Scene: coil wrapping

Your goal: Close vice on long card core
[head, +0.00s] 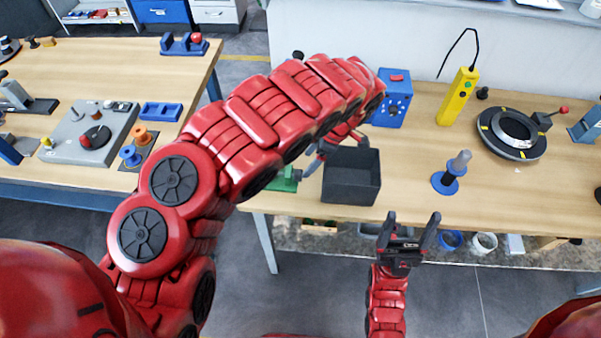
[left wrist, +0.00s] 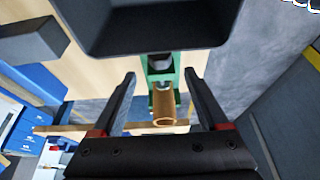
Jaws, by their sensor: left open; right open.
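The green vice (head: 287,180) is at the bench's front edge in the head view, left of the black bin and partly hidden by my left arm. In the left wrist view the vice (left wrist: 160,70) carries a brown hollow card core (left wrist: 164,108), its open end toward the camera. I cannot tell how tightly the vice's jaws sit on it. My left gripper (left wrist: 160,74) is open, its fingers on either side of the vice and core in that view, with no visible contact. In the head view it (head: 317,160) is partly hidden. My right gripper (head: 412,217) is open and empty before the bench's front edge.
The black bin (head: 351,178) stands close to my left gripper and fills the top of the left wrist view (left wrist: 155,45). A blue-based spindle (head: 447,180), yellow pendant (head: 459,95), black ring (head: 512,133) and blue box (head: 391,100) stand on the bench.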

